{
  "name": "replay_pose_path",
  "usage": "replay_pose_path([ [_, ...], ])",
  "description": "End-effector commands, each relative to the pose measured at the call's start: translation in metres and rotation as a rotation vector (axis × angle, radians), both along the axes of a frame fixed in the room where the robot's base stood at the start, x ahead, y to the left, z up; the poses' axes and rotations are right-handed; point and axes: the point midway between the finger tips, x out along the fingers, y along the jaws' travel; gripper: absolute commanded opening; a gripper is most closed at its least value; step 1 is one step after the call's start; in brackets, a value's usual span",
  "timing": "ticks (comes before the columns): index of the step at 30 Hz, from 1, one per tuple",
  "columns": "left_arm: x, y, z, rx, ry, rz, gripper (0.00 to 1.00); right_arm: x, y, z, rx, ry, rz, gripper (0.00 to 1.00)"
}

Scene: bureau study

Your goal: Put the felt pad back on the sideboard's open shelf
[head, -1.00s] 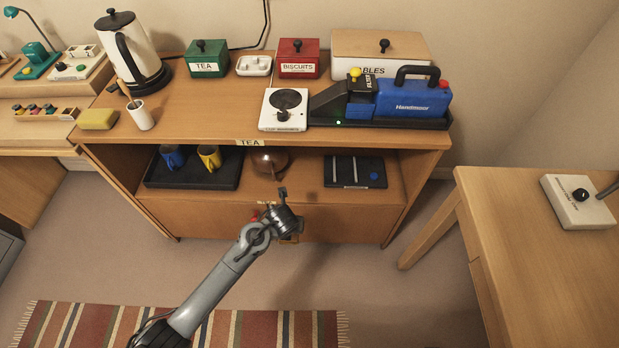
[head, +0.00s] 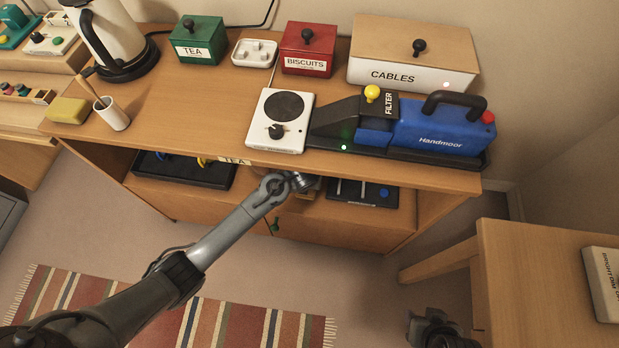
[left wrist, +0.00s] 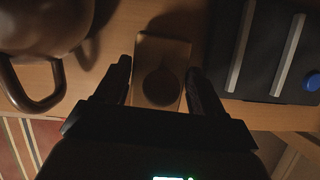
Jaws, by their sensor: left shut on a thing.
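The felt pad (left wrist: 172,52) is a tan rectangle with a dark round patch in the left wrist view. It lies between the two fingers of my left gripper (left wrist: 160,85), which is shut on it. In the head view my left gripper (head: 300,183) reaches in at the sideboard's open shelf (head: 255,185), under the top's front edge. I cannot make out the pad clearly there. My right gripper (head: 435,328) is a dark shape at the bottom edge, over the floor; its jaws are unclear.
In the left wrist view a brown pot with a handle (left wrist: 40,95) stands left of the pad, and a black board with grey bars (left wrist: 262,80) lies to the right. A black tray (head: 185,170) is on the shelf's left. The sideboard top (head: 200,100) hangs over the shelf.

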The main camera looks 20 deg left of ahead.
Motion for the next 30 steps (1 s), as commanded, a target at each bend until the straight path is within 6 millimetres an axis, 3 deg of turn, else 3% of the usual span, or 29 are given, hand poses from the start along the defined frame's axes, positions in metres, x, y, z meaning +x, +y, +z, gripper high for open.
replay_pose_path([
  [6,0.0,0.0,-0.02,0.0,0.0,-0.001,0.4,0.0,0.001,-0.008,0.004,0.002,-0.002,0.43],
  [18,0.0,0.0,-0.023,0.0,-0.001,0.0,0.4,0.0,0.003,-0.008,0.01,0.001,-0.006,0.43],
  [19,0.0,0.0,-0.023,0.0,-0.001,0.0,0.7,0.0,0.003,-0.008,0.01,0.001,-0.006,0.43],
  [24,0.0,0.0,-0.023,0.0,-0.001,0.0,0.95,0.0,0.003,-0.008,0.01,0.001,-0.006,0.43],
  [30,0.0,0.0,-0.023,0.0,-0.001,0.0,0.95,0.001,0.002,-0.007,0.01,-0.002,-0.005,0.43],
])
